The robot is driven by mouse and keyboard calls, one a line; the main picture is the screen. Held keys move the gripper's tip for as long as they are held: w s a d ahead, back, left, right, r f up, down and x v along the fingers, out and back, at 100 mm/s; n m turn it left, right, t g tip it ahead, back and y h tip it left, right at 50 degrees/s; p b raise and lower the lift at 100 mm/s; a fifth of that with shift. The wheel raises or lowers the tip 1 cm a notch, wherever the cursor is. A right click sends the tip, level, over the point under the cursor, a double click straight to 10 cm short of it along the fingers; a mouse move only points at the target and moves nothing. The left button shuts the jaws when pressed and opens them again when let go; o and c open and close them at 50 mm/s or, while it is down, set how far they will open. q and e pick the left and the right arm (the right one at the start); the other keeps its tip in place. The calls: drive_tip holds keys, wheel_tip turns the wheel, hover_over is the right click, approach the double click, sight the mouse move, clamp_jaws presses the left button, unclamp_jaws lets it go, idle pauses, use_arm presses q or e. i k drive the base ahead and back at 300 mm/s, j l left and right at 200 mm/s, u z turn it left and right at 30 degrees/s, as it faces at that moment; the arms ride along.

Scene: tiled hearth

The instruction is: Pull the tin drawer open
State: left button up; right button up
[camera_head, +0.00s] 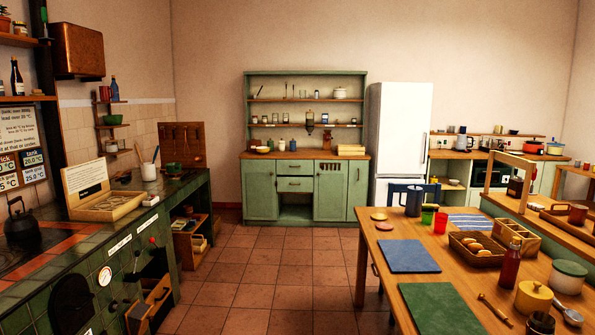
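No drawer carries a label I can read as the tin drawer. A wooden drawer or bin (158,294) stands out from the lower front of the green tiled hearth (95,255) at the left. A second wooden piece (138,317) is beside it, cut by shadow. The far green dresser (260,190) has two small drawers, an upper one (294,167) and a lower one (294,185); both look shut. Neither of my grippers shows in the head view.
A wooden table (375,265) with mats, cups, a basket and jars fills the right. A black kettle (22,220) and an open wooden box (108,206) stand on the hearth. The tiled floor (265,270) between hearth and table is clear up to the dresser.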

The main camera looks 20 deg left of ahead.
sight(284, 166)
drive_tip(key=i+j+u, duration=0.3)
drive_tip(key=i+u, duration=0.25)
drive_tip(key=i, duration=0.2)
drive_tip(key=i+u, duration=0.3)
drive_tip(key=i, duration=6)
drive_tip(key=l+z, duration=0.05)
